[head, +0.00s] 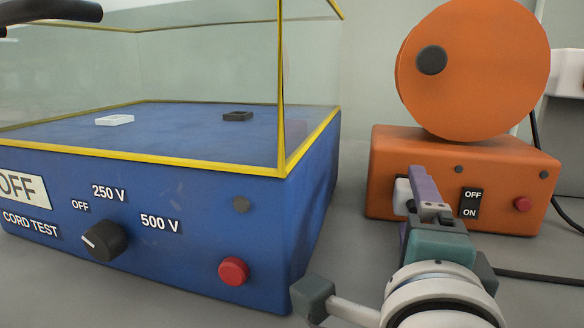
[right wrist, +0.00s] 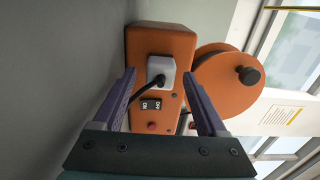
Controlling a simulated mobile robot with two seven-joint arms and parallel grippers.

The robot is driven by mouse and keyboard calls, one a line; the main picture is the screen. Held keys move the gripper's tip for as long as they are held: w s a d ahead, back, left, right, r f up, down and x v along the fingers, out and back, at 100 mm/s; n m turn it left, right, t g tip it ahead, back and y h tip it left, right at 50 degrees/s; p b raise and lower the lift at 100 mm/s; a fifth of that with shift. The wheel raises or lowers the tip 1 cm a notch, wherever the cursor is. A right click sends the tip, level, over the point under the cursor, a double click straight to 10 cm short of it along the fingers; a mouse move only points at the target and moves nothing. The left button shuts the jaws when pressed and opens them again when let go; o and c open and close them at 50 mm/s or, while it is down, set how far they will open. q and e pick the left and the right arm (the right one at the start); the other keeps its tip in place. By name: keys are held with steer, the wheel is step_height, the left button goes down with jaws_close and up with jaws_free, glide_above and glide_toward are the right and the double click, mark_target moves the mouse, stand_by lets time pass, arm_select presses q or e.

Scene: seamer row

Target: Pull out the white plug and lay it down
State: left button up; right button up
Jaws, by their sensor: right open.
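The white plug (right wrist: 161,72) sits in the front face of the orange reel unit (right wrist: 146,45), with a black cord bending away from it. In the head view the plug (head: 401,197) shows only in part, behind my right gripper (head: 424,182). My right gripper also shows in the right wrist view (right wrist: 160,80). Its purple fingers are open, one on each side of the plug's line, with a visible gap to each side. Whether the fingertips reach the plug's depth is hard to tell. My left gripper is not in view.
The blue cord tester (head: 150,185) with a clear, yellow-edged cover stands at left. The orange unit bears a rocker switch (head: 470,203), a red button (head: 522,204) and a large orange disc (head: 480,75). Grey bench lies bare between the two machines. A black cable (head: 545,276) runs at right.

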steer(key=shift+x, duration=1.35)
steer(key=shift+p, duration=0.4)
stand_by(0.3)
jaws_close()
stand_by(0.5)
steer(key=shift+r, duration=0.1)
steer(key=shift+s+a, duration=0.1)
steer(key=shift+s, duration=0.05)
